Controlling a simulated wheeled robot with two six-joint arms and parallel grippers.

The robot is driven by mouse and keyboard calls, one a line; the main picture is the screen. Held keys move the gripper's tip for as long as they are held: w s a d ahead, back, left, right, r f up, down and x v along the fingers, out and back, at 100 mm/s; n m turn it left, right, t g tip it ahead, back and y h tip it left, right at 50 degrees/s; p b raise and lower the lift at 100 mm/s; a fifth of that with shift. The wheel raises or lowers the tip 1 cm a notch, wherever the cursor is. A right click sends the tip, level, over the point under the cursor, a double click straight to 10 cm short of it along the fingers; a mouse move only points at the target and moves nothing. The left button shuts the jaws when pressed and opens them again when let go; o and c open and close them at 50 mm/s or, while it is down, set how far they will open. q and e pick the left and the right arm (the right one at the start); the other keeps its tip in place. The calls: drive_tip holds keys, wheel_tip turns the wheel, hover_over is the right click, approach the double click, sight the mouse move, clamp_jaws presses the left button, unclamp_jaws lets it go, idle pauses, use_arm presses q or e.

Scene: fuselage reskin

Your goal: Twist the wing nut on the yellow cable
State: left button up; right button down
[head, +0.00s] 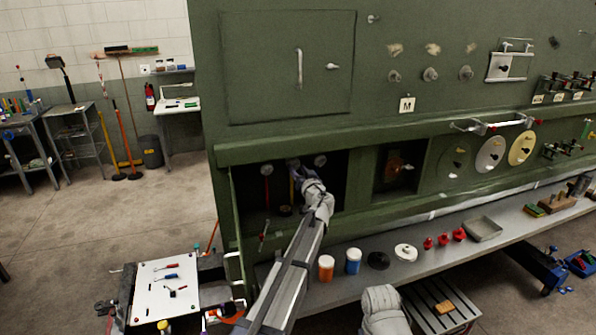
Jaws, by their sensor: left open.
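The yellow cable (291,187) hangs as a short vertical strip inside an open dark recess in the green panel. My left gripper (296,170) reaches into the recess, right in front of the top of this cable. It is open. The wing nut on the yellow cable is largely hidden behind the gripper, and I cannot tell whether the fingers touch it. A red cable (267,190) hangs to the left, with a round pale fitting (267,169) at its top. Another round fitting (320,160) is to the right. Only a grey part of my right arm shows at the bottom; its gripper is out of view.
The recess edges and a green ledge (330,147) close around my left arm. Below, a long shelf (330,292) carries an orange jar (326,268), a blue jar (353,261), discs and red parts (443,239). A white-topped cart (165,289) stands at the lower left.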

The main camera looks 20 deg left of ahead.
use_arm(q)
clamp_jaws()
idle(0.3)
drive_tip(key=shift+m, duration=0.6)
idle(0.4)
drive_tip(key=shift+s+f+m, duration=0.1)
drive_tip(key=shift+f+m, duration=0.05)
drive_tip(key=shift+m, duration=12.85)
unclamp_jaws()
